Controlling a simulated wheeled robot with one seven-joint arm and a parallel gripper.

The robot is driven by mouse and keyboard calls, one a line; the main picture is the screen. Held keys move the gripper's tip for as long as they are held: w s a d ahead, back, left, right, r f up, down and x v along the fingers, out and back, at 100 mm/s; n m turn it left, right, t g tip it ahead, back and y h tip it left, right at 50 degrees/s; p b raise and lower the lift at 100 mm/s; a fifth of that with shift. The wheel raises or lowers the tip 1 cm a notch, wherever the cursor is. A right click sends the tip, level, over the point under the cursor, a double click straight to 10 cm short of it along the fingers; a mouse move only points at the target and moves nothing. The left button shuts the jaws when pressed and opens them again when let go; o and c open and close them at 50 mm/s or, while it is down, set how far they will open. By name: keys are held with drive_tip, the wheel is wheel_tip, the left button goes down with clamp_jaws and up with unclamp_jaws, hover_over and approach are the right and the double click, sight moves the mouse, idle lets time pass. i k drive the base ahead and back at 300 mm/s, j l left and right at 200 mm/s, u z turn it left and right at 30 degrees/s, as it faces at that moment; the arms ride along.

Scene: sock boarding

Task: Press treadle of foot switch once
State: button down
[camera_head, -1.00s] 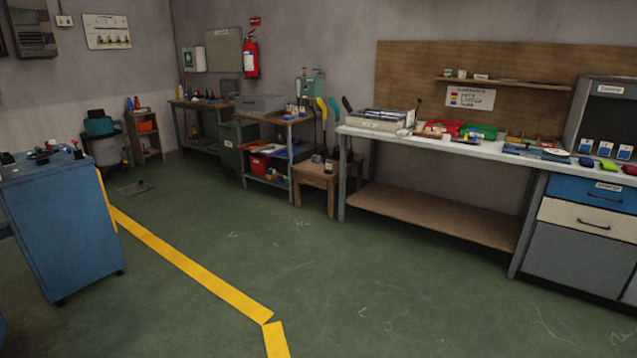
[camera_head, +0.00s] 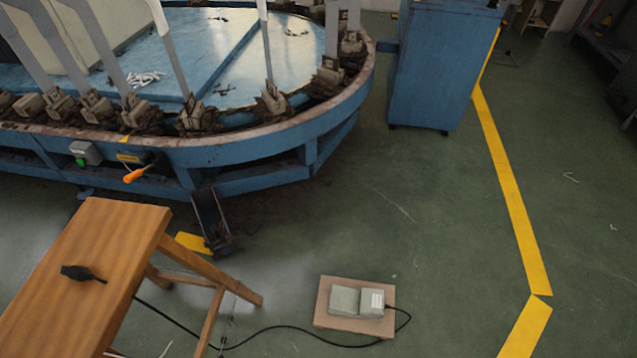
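A grey foot switch (camera_head: 357,301) sits on a flat light-brown board (camera_head: 322,318) on the floor, at the lower middle of the head view. It has a wider left part and a smaller right part with a white label; I cannot tell for sure which part is the treadle. Nothing touches or covers the switch from above. A black cable (camera_head: 290,328) runs from its right side around the board and left toward the wooden table. My gripper is not in view.
A wooden table (camera_head: 100,240) with a black object on top stands at lower left. A large blue oval machine (camera_head: 250,142) fills the upper left, with a dark pedal-like part (camera_head: 211,220) below its edge. A blue cabinet (camera_head: 435,75) stands behind. The floor right of the switch is clear.

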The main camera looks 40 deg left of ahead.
sight(344, 300)
drive_tip(key=i+l+u, duration=0.2)
drive_tip(key=u, duration=0.3)
drive_tip(key=i+l+u, duration=0.35)
drive_tip(key=u, duration=0.15)
drive_tip(key=i+l+u, duration=0.2)
drive_tip(key=l+u, duration=0.25)
drive_tip(key=j, duration=0.1)
